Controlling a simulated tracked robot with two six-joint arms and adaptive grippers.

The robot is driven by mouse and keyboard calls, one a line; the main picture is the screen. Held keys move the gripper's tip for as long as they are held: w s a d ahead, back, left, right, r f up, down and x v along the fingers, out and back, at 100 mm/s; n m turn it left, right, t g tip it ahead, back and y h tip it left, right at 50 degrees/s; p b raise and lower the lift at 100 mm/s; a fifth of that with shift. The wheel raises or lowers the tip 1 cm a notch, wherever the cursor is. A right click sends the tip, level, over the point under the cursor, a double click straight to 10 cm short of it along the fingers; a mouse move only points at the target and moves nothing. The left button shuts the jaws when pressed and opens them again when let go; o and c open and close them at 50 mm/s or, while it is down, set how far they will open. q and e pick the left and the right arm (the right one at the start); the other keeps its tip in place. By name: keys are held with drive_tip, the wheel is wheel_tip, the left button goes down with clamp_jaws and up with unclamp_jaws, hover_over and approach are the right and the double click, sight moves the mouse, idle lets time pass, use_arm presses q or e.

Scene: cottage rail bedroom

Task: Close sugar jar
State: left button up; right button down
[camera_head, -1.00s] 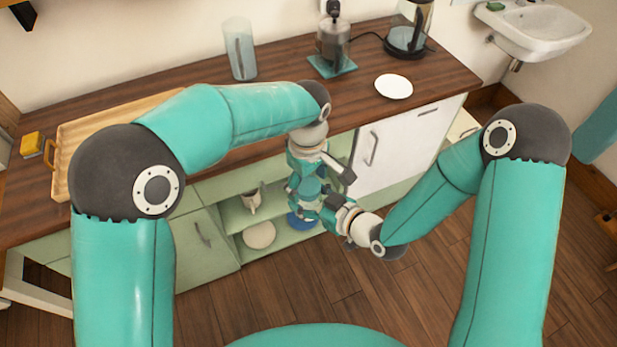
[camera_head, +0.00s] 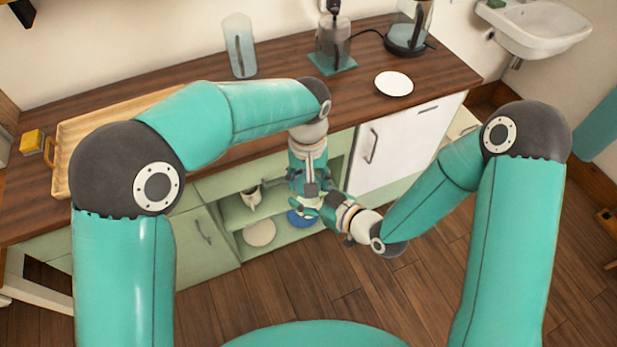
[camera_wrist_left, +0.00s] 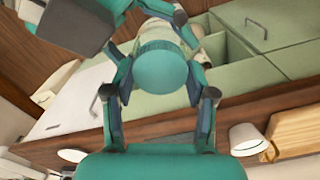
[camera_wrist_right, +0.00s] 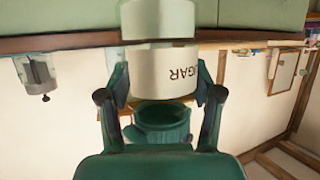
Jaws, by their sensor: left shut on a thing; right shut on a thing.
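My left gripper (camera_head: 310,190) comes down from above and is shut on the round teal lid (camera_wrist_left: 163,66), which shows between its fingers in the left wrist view. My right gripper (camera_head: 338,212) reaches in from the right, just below. It is shut on the cream sugar jar (camera_wrist_right: 163,75), whose lettering appears upside down in the right wrist view. A dark teal round part (camera_wrist_right: 160,120) lies at the jar's lettered end. The two grippers almost touch in front of the cabinet. The head view hides the jar and lid, and I cannot tell whether the lid is fully seated.
The green cabinet (camera_head: 205,240) has open shelves with a white plate (camera_head: 259,232) and a blue dish (camera_head: 301,217).

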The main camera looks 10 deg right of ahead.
use_arm(q)
drive_tip(key=m, duration=0.6)
drive_tip(key=shift+m, duration=0.3)
drive_tip(key=m, duration=0.6)
drive_tip(key=shift+w, duration=0.1)
drive_tip(key=o, duration=1.4)
wheel_tip(320, 180, up, 12)
drive_tip(key=shift+f, duration=0.1)
